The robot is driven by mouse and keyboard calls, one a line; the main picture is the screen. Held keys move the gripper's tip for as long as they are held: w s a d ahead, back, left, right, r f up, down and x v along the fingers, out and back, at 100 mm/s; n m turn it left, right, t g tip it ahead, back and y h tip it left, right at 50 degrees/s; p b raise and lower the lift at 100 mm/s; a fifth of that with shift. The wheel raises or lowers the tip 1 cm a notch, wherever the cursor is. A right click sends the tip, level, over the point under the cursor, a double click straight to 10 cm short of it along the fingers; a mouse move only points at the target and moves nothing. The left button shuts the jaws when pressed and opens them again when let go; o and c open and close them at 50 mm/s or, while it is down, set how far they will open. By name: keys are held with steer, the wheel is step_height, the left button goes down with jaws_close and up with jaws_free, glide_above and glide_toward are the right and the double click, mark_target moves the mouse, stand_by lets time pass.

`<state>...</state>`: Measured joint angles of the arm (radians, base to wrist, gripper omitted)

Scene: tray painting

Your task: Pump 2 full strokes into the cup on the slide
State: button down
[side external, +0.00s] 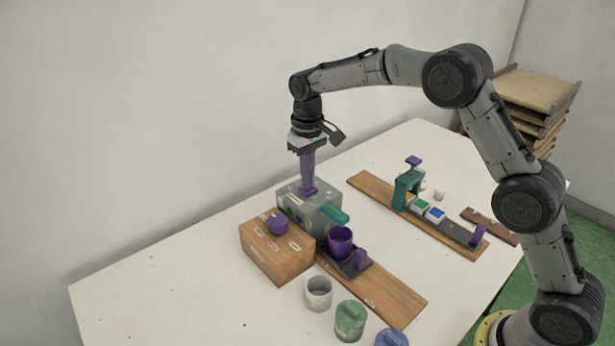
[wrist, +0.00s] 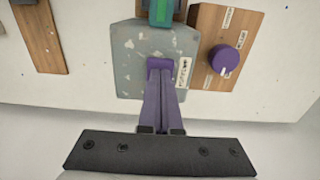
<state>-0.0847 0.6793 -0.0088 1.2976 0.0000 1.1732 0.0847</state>
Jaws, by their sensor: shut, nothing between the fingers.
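A grey speckled pump box (side external: 318,214) stands on the table with a green spout (side external: 335,214) at its front. A purple cup (side external: 340,242) sits on the dark slide (side external: 353,270), below and beside the spout end. My gripper (side external: 308,186) points straight down over the box, its long purple fingers shut with nothing between them. The fingertips are at a purple pump head (side external: 309,191) low on the box top; whether they press it I cannot tell. The wrist view shows the pump head (wrist: 160,62) at the fingertips; the cup is not visible there.
A wooden box with a purple knob (side external: 278,225) adjoins the pump. A grey cup (side external: 318,293), green jar (side external: 350,321) and blue jar (side external: 391,338) stand in front. Behind right is a green press (side external: 405,190) with paint blocks. The table's left is largely clear.

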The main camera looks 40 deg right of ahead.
steer(key=shift+r, duration=2.2)
steer(key=shift+f, duration=0.5)
steer(key=shift+f, duration=1.9)
steer(key=shift+r, duration=2.4)
